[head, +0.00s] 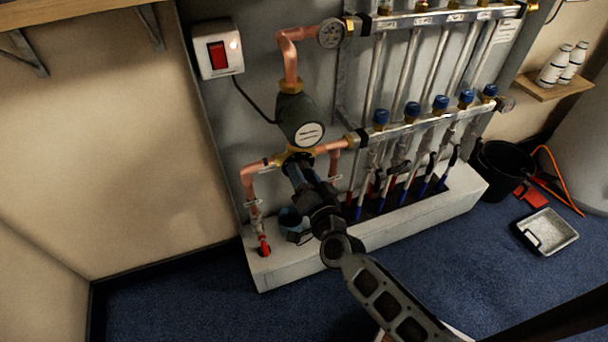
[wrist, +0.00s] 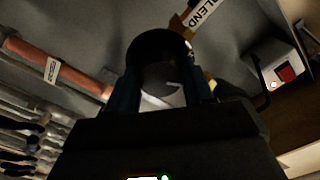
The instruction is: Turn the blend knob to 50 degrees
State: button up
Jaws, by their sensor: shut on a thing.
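The blend knob (wrist: 160,62) is a dark round cap in the wrist view, with a pale mark on its face. A label reading BLEND (wrist: 203,14) sits just above it. My gripper (wrist: 163,88) has its two fingers on either side of the knob and is shut on it. In the head view, my gripper (head: 297,168) reaches the brass valve (head: 299,156) below the pump (head: 299,118). My gripper hides the knob there, and I cannot read its angle.
Copper pipes (head: 249,185) run beside the valve. A white box with a red switch (head: 218,52) is on the wall at upper left. Manifold bars (head: 420,122) with blue caps lie to the right. A black bucket (head: 503,168) and a grey tray (head: 547,232) stand on the floor.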

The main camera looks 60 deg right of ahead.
jog(key=m+b, duration=0.1)
jog(key=m, duration=0.8)
jog(key=shift+m, duration=0.3)
dwell(0.5)
jog(key=o, duration=1)
jog(key=shift+o, duration=0.2)
jog(key=v, duration=0.7)
jog(key=shift+s+a, duration=0.25)
jog(key=shift+s, duration=0.1)
